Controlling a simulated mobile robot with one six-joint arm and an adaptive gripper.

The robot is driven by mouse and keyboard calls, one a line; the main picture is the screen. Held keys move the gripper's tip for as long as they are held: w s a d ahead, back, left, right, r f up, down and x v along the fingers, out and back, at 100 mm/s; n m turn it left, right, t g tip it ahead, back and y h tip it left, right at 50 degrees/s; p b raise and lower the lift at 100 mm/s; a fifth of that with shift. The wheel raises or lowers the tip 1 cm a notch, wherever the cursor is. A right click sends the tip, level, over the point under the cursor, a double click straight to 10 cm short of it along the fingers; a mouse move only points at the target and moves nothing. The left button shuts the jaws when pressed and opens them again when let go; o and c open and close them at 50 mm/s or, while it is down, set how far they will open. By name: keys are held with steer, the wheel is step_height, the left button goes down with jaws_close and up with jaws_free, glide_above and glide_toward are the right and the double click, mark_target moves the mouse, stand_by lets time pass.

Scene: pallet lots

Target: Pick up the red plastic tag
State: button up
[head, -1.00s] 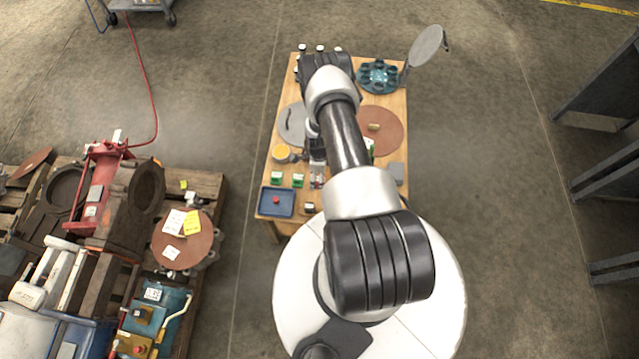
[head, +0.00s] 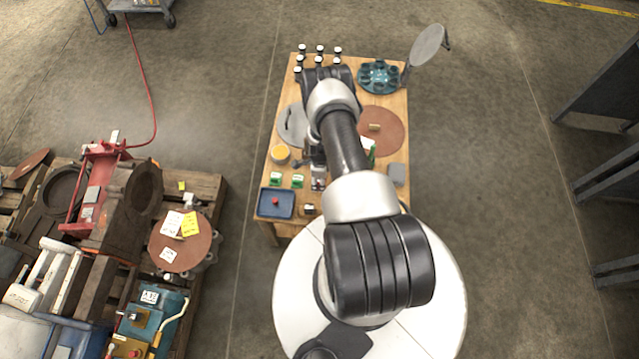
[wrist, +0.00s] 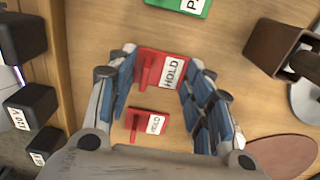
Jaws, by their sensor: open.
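Two red plastic tags with white HOLD labels lie on the wooden table in the wrist view. The larger-looking red tag (wrist: 163,69) is between the fingertips of my gripper (wrist: 162,64). The smaller-looking red tag (wrist: 148,124) lies nearer the palm, between the fingers. My gripper is open, with blue-padded fingers on either side; I cannot tell whether they touch the tag. In the head view my arm hides most of the gripper, and a small red and white patch (head: 318,184) shows beside it.
A green tag (wrist: 181,5) lies past the fingertips. Black labelled blocks (wrist: 29,105) stand at left, a brown block (wrist: 274,48) at right. In the head view, green tags (head: 297,181), a blue tray (head: 264,204) and a yellow round item (head: 280,154) are nearby on the table.

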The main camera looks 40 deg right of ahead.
steer(key=c, duration=0.8)
steer(key=shift+f, duration=0.1)
jaws_close()
